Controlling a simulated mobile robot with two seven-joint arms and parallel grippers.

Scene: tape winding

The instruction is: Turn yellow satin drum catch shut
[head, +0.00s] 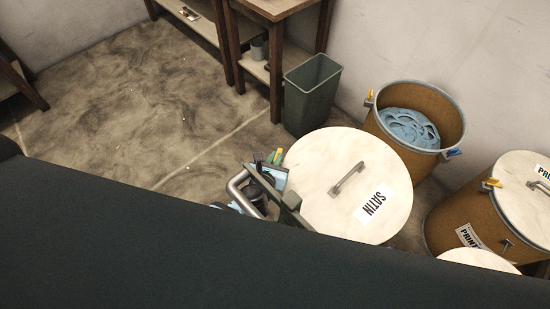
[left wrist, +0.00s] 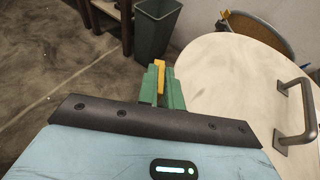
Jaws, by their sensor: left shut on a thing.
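The satin drum has a round white lid (head: 325,205) with a bar handle and a label reading "SATIN" (head: 375,202); this lid also shows in the left wrist view (left wrist: 245,85). My left gripper (head: 275,157) is at the lid's left edge in the head view. In the left wrist view its green fingers (left wrist: 161,90) are shut on the yellow catch (left wrist: 161,75), which stands upright between them beside the lid rim. The drum's side below the lid is hidden. My right gripper is in neither view.
A grey-green bin (head: 312,95) stands behind the drum. An open brown drum (head: 455,105) holding blue material is at the back right, with a yellow and a blue catch at its rim. Another lidded drum (head: 450,210) stands at right. Floor at left is clear.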

